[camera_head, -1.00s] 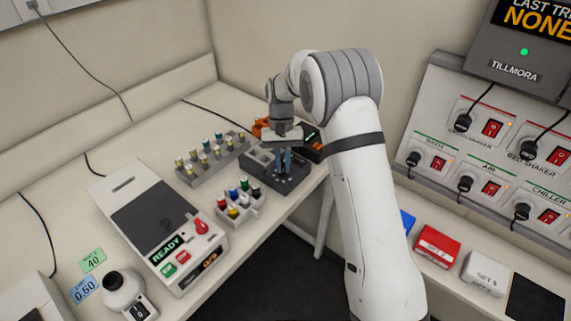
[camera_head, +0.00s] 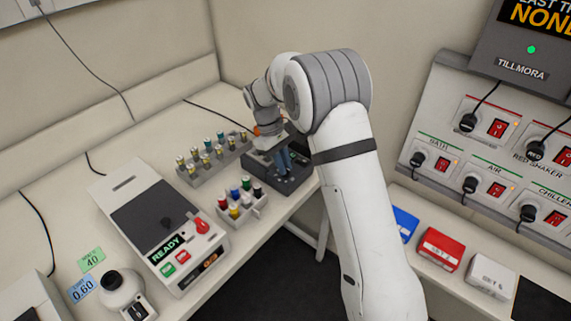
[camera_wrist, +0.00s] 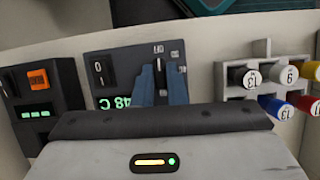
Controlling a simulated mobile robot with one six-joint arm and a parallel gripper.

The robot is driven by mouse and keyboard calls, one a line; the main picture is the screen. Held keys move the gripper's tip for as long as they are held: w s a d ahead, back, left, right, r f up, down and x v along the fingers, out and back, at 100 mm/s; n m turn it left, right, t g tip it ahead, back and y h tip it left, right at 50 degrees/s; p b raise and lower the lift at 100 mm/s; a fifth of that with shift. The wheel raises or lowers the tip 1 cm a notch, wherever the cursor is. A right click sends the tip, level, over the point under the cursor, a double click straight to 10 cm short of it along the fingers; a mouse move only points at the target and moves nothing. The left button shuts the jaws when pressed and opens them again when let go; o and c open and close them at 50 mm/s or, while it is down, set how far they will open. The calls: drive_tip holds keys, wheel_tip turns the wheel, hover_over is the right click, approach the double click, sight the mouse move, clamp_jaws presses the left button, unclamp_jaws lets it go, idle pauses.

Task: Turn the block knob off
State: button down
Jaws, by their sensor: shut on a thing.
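The block is a dark heating unit (camera_head: 293,178) at the table's right edge in the head view. In the wrist view its front panel (camera_wrist: 130,65) appears upside down, with a rocker switch (camera_wrist: 99,70) and a green readout (camera_wrist: 117,103) that seems to say 48 C. My gripper (camera_wrist: 162,68) has its two blue fingers at the panel's dial marks, shut on the block knob. The knob is mostly hidden between the fingers, so its pointer setting is unclear.
A rack of capped vials (camera_head: 240,202) stands left of the block and also shows in the wrist view (camera_wrist: 255,90). A longer vial rack (camera_head: 213,160) is behind it. An orange-buttoned dark unit (camera_wrist: 40,92) sits beside the block. A READY machine (camera_head: 160,225) stands further left.

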sight(277, 170)
drive_tip(key=shift+s+f+n, duration=0.15)
drive_tip(key=shift+n, duration=0.15)
drive_tip(key=c, duration=1.5)
unclamp_jaws()
drive_tip(key=shift+o, duration=0.2)
drive_tip(key=shift+r, duration=0.2)
drive_tip(key=b+v, duration=0.1)
drive_tip(key=v, duration=0.6)
drive_tip(key=shift+r, duration=0.35)
drive_tip(key=shift+a, duration=0.1)
